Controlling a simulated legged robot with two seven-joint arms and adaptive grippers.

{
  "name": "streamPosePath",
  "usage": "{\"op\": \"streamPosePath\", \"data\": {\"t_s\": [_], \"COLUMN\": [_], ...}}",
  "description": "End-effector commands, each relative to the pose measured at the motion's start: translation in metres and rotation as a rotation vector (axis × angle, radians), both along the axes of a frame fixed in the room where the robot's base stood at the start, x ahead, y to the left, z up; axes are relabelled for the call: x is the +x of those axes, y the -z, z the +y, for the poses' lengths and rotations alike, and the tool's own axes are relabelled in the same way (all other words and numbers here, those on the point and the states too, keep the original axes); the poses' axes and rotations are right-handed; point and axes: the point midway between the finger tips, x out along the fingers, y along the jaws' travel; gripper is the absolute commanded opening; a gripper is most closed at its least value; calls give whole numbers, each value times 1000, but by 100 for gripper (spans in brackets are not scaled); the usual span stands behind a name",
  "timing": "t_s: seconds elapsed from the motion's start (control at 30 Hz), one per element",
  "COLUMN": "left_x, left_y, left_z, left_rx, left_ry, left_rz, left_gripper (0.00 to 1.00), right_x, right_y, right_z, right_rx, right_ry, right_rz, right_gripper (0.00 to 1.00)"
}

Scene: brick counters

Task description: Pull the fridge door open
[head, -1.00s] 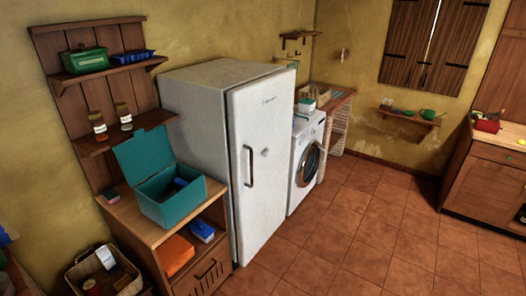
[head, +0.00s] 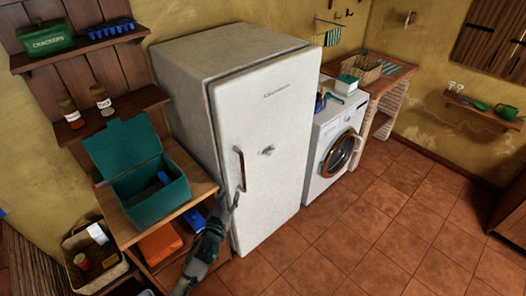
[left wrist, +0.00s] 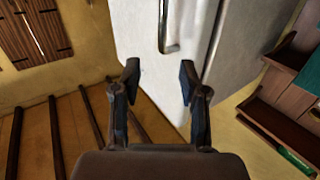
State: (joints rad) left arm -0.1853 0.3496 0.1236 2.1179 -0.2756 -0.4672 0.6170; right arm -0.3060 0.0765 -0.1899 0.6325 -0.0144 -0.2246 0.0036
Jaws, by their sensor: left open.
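The white fridge (head: 190,75) stands against the wall, and its door (head: 275,130) looks shut. The dark vertical handle (head: 240,168) is on the left side of the door. My left gripper (head: 235,200) is near the lower end of the handle, coming up from below. In the left wrist view, my left gripper (left wrist: 159,72) is open, with nothing between its fingers. The handle (left wrist: 163,27) shows above and between the fingertips there, in front of the door (left wrist: 190,40). I cannot tell any contact. My right gripper is not in view.
A wooden shelf unit with an open teal box (head: 150,195) stands close left of the fridge, beside my left arm. A washing machine (head: 335,145) stands to the right. The tiled floor (head: 350,235) in front is clear.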

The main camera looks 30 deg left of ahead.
Motion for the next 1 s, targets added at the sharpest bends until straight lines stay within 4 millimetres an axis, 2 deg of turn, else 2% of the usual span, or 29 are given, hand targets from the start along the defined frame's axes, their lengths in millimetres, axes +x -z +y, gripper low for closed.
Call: {"op": "streamPosePath", "data": {"t_s": [0.07, 0.17, 0.27, 0.7, 0.9, 1.0], "left_x": [0, 7, 23, 125, 158, 167], "left_y": [-8, -10, -10, -11, -9, -8], "left_z": [2, 5, 7, 18, 29, 31], "left_rx": [0, -2, -1, 7, 3, 3], "left_ry": [1, 1, 1, 1, 0, 1], "left_rz": [-16, -21, -20, -16, -16, -16], "left_gripper": [43, 43, 43, 43, 43, 43], "right_x": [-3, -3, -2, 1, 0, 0], "right_y": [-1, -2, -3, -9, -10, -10], "right_z": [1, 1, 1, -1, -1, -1], "right_rx": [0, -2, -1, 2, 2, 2], "right_ry": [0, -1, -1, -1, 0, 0], "right_rz": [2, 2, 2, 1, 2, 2], "right_gripper": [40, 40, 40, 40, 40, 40]}}
